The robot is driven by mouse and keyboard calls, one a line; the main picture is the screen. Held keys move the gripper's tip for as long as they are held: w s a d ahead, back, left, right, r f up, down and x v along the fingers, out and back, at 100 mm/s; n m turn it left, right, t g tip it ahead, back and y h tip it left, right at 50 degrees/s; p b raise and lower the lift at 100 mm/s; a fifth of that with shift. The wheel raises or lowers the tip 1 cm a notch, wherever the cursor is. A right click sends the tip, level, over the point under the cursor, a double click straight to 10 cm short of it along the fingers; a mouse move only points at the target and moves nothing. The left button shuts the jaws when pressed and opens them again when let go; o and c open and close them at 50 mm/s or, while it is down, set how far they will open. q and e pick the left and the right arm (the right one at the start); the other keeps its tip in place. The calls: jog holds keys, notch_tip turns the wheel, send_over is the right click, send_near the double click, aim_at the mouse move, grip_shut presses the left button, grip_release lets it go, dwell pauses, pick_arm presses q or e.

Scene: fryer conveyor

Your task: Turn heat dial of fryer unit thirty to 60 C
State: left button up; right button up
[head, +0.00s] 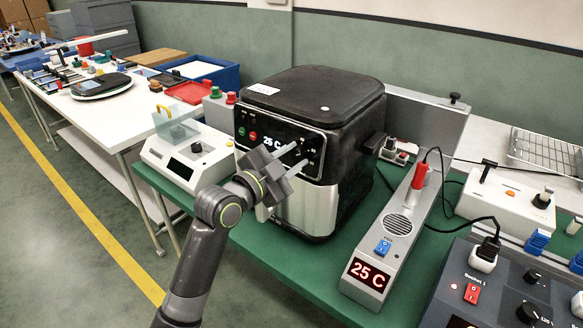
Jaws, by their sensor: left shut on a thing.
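The fryer (322,95) is a black and steel box with a dark front panel, standing on a green bench. Its panel display (271,142) reads 25 C, with a green and a red button to the left. A white label (263,89) on its top is too small to read. My left gripper (300,153) is at the right part of the panel, its fingers pointing into it. It is shut on the heat dial, which is mostly hidden between the fingers. My right gripper is not in view.
A grey device with a red 25 C display (367,274) and a red-handled probe (419,176) stands right of the fryer. A white device (187,160) stands left. A socket box (500,290) and black cables lie at the right. The bench front is clear.

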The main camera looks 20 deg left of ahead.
pick_arm(q)
jog(key=shift+m, duration=0.4)
jog(key=o, duration=1)
jog(key=shift+c, duration=0.2)
jog(key=shift+b, duration=0.3)
jog(key=p+v, duration=0.1)
jog(key=v, duration=1.6)
jog(key=shift+s+a+r, duration=0.15)
jog(key=shift+s, duration=0.05)
